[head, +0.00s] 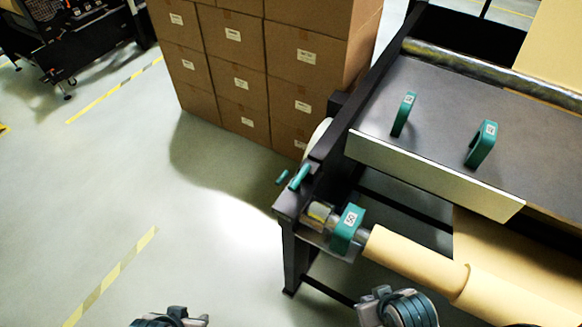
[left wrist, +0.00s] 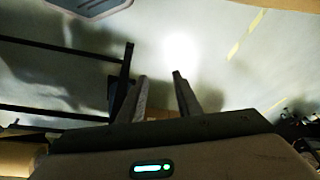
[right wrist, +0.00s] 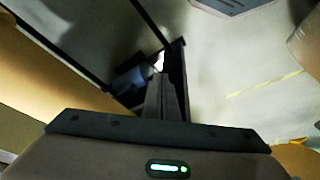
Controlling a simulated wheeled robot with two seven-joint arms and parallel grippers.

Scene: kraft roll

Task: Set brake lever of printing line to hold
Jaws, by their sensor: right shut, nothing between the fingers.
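A short teal lever (head: 300,176) sits on the black end post of the printing line (head: 320,165). A smaller teal piece (head: 282,177) shows just left of it. I cannot tell for sure which is the brake lever, and no hold mark is readable. My left gripper, at the bottom of the head view, is left of the post and apart from it. Its fingers stand apart and empty in the left wrist view (left wrist: 160,80). My right gripper, at the bottom right of the head view, is below the paper roll. Its fingers are together and empty in the right wrist view (right wrist: 165,65).
A teal clamp (head: 347,230) with a label sits on the shaft beside the kraft roll (head: 415,258). Two teal handles (head: 403,115) (head: 481,145) stand on the grey panel (head: 445,115). Stacked cartons (head: 240,80) stand behind.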

